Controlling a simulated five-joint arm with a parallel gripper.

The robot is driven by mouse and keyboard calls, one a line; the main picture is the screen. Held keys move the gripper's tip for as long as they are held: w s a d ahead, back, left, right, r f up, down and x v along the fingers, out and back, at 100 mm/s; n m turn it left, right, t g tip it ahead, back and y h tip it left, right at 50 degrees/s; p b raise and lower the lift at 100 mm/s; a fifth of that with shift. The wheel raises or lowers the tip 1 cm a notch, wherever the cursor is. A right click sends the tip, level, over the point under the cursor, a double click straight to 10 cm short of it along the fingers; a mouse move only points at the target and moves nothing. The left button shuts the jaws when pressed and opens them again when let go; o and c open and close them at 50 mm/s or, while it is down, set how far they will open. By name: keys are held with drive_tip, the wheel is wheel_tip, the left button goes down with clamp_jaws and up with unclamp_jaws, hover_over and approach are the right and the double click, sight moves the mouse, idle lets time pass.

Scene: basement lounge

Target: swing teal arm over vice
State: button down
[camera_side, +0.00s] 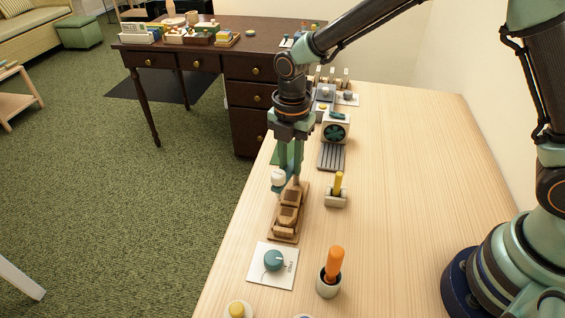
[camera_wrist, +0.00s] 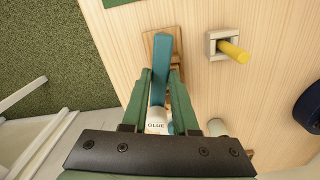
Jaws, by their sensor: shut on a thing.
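The teal arm (camera_wrist: 161,68) is a long narrow bar in the wrist view. A white piece lettered GLUE (camera_wrist: 156,120) is at its near end; a white piece also shows beside my fingers in the side view (camera_side: 278,178). The wooden vice (camera_side: 286,217) lies on the table just in front of my gripper (camera_side: 284,182). In the wrist view, my gripper (camera_wrist: 160,75) has a green finger on each side of the teal arm and is shut on it. The arm and my fingers cover part of the wooden piece (camera_wrist: 150,45) under them.
A dial card (camera_side: 272,264) and a cup with an orange handle (camera_side: 330,275) stand nearer the camera. A block with a yellow peg (camera_side: 336,197) is right of the vice. A fan box (camera_side: 335,128) stands farther back.

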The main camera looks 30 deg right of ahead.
drive_tip(key=shift+s+d+r+n, duration=0.1)
drive_tip(key=shift+s+d+n, duration=0.1)
drive_tip(key=shift+n, duration=0.55)
drive_tip(key=shift+s+d+n, duration=0.1)
drive_tip(key=shift+s+n, duration=0.05)
drive_tip(key=shift+n, duration=0.6)
drive_tip(key=c, duration=0.7)
unclamp_jaws()
wheel_tip(320, 180, up, 12)
